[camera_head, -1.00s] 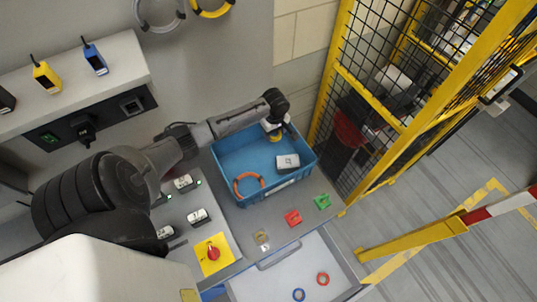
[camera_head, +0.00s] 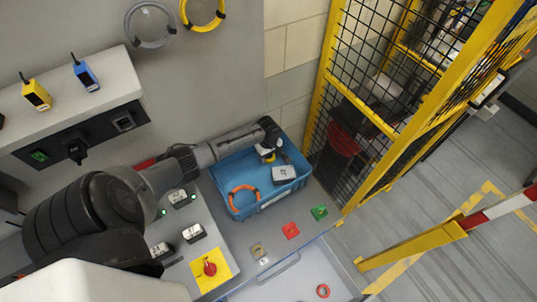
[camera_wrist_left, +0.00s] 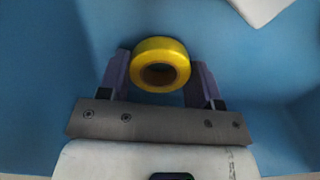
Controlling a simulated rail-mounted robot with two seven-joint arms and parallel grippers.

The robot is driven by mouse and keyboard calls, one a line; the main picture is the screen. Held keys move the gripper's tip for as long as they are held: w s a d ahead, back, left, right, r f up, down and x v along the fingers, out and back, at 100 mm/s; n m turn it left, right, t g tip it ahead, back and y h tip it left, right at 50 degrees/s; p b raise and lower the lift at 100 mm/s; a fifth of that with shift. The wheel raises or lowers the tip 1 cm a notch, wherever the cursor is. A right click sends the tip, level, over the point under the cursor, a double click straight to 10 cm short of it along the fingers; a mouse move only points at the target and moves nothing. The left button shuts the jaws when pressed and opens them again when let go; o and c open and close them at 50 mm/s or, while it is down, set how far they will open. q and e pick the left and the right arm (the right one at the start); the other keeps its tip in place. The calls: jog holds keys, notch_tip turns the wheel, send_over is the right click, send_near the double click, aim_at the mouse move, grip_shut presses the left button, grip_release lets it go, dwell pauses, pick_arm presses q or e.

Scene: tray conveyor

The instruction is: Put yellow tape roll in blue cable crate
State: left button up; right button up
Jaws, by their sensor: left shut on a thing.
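The yellow tape roll (camera_wrist_left: 160,48) is between the fingers of my left gripper (camera_wrist_left: 160,72) in the left wrist view, with the blue crate's walls around it. In the head view my left gripper (camera_head: 269,155) is over the back right part of the blue cable crate (camera_head: 262,203), and a bit of yellow shows at its fingers. The gripper is shut on the roll. I cannot tell whether the roll touches the crate floor. An orange cable ring (camera_head: 232,204) and a white device (camera_head: 284,174) lie in the crate. My right gripper is not in view.
Red (camera_head: 290,231) and green (camera_head: 319,212) clips lie in front of the crate. White devices (camera_head: 193,233) and a yellow panel with a red knob (camera_head: 210,268) are to its left. A yellow mesh fence (camera_head: 363,105) stands close on the right.

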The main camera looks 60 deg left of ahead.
pick_arm(q)
jog(key=shift+f, duration=0.2)
jog(key=o, duration=0.9)
notch_tip(320, 180, up, 12)
jog(key=shift+r+p, duration=0.2)
jog(key=shift+p, duration=0.35)
